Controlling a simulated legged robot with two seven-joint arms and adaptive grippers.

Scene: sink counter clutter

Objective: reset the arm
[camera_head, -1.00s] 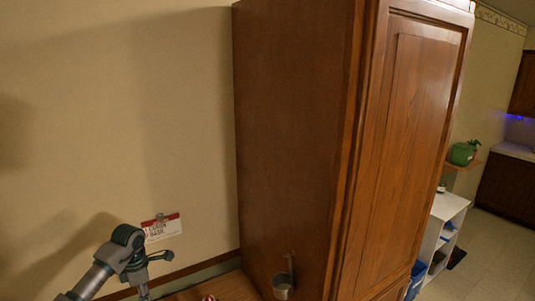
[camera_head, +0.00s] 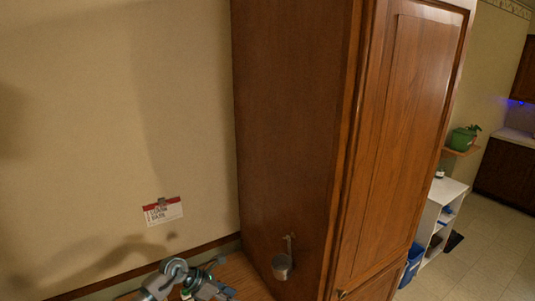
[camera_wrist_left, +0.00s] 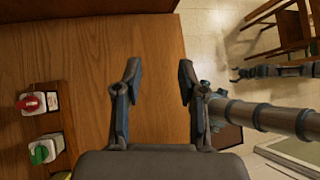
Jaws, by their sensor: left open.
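My left arm and gripper (camera_head: 205,287) show at the bottom of the head view, low over the wooden counter, partly cut off by the frame's edge. In the left wrist view the left gripper (camera_wrist_left: 157,78) is open. Its two fingers stand apart with nothing between them, over the bare brown wood top (camera_wrist_left: 155,40). Grey arm links of mine cross the right side of the wrist view. A small dark claw-like end (camera_wrist_left: 240,73) there may be my right gripper, but its opening is too small to read.
Two white items, one with a red top (camera_wrist_left: 30,103) and one with a green top (camera_wrist_left: 42,152), are at the wrist view's left. A card (camera_head: 162,211) is on the wall.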

